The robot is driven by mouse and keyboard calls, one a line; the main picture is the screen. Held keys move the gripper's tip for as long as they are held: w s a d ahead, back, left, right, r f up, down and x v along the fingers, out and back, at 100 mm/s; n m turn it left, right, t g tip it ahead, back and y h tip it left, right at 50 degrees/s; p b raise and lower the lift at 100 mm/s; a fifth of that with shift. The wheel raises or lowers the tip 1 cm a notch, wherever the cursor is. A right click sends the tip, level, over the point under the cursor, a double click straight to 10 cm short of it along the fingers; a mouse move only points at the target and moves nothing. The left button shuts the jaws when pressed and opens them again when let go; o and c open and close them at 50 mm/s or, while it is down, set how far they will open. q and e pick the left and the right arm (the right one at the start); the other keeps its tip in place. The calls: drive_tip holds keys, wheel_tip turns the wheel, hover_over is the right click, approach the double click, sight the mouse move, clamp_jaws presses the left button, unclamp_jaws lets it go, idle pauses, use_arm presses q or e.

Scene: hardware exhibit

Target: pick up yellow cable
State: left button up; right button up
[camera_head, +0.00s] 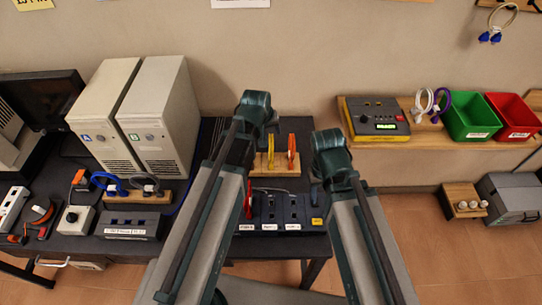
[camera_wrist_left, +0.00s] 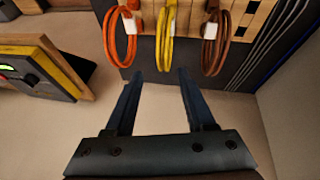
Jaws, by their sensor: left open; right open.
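The yellow cable (camera_head: 270,152) is a coiled loop on the wooden cable rack (camera_head: 263,172) behind the black socket panel. In the left wrist view the yellow cable (camera_wrist_left: 166,42) hangs from a white peg, between an orange cable (camera_wrist_left: 120,42) and a brown cable (camera_wrist_left: 215,50). My left gripper (camera_wrist_left: 158,72) is open and empty, its fingertips spread just below the yellow loop in that picture, with the loop lined up between them. I cannot tell the exact distance. In the head view my left gripper is hidden by its own arm, and my right gripper cannot be made out.
The orange cable (camera_head: 292,150) hangs close beside the yellow one. The black socket panel (camera_head: 283,212) stands in front of the rack. Two beige computer towers (camera_head: 160,115) stand to the left. A yellow-and-black device (camera_head: 377,117) sits on a wall shelf to the right.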

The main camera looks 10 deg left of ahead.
sight(272, 136)
use_arm(q)
drive_tip(key=b+x, duration=0.2)
drive_tip(key=x, duration=0.1)
drive_tip(key=shift+w+f, duration=0.1)
drive_tip(key=shift+f, duration=0.25)
drive_tip(key=b+x, duration=0.5)
drive_tip(key=shift+s+a+f, duration=0.1)
drive_tip(key=shift+s+f, duration=0.2)
drive_tip(key=shift+s, duration=0.05)
use_arm(e)
wheel_tip(272, 136, down, 8)
drive_tip(key=shift+f, duration=0.25)
use_arm(q)
drive_tip(key=shift+r, duration=0.1)
use_arm(e)
drive_tip(key=shift+r, duration=0.1)
use_arm(q)
clamp_jaws()
